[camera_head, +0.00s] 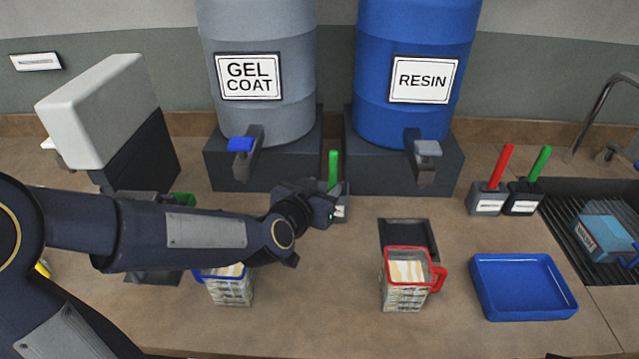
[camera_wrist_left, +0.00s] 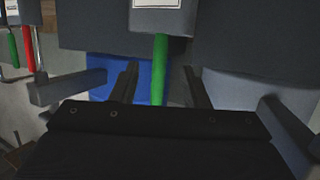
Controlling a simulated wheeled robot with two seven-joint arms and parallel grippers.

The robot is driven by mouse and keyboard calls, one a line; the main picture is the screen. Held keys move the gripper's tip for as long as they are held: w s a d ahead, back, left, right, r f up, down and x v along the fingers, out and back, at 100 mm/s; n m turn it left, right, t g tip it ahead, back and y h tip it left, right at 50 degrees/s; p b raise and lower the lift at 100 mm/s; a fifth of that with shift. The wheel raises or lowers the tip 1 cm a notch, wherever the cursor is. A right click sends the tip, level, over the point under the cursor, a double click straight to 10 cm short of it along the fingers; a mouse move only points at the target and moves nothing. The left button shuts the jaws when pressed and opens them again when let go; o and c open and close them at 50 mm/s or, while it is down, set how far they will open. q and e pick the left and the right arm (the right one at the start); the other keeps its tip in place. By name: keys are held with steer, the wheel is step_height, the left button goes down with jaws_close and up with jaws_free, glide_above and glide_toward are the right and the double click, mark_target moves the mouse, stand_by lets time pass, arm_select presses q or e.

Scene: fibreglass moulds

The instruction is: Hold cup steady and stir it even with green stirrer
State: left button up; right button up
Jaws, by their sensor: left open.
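A green stirrer (camera_head: 333,166) stands upright in a small dark holder (camera_head: 341,207) with a white label, in front of the two drums. My left gripper (camera_head: 331,198) is at this stirrer, partly covering it and its holder. In the left wrist view the green stirrer (camera_wrist_left: 160,72) shows between the two fingers of the gripper (camera_wrist_left: 163,82), which is open. A red-rimmed cup (camera_head: 406,290) with a red handle and streaky cream contents stands at centre right. A blue-rimmed cup (camera_head: 232,288) stands below my left forearm, partly hidden. My right gripper does not show.
A grey gel coat drum (camera_head: 258,120) and a blue resin drum (camera_head: 408,125) stand behind. A dark square pad (camera_head: 425,226) lies behind the red-rimmed cup. A blue tray (camera_head: 524,313), red stirrer (camera_head: 502,165), another green stirrer (camera_head: 540,163) and a sink are at right.

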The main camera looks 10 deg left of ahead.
mark_target(331, 181)
arm_select(q)
steer(key=x, duration=0.6)
steer(key=shift+w+f, duration=0.15)
steer(key=shift+w, duration=0.1)
jaws_close()
step_height(331, 181, up, 11)
steer(key=p, duration=1)
steer(key=shift+s, duration=0.1)
stand_by(0.4)
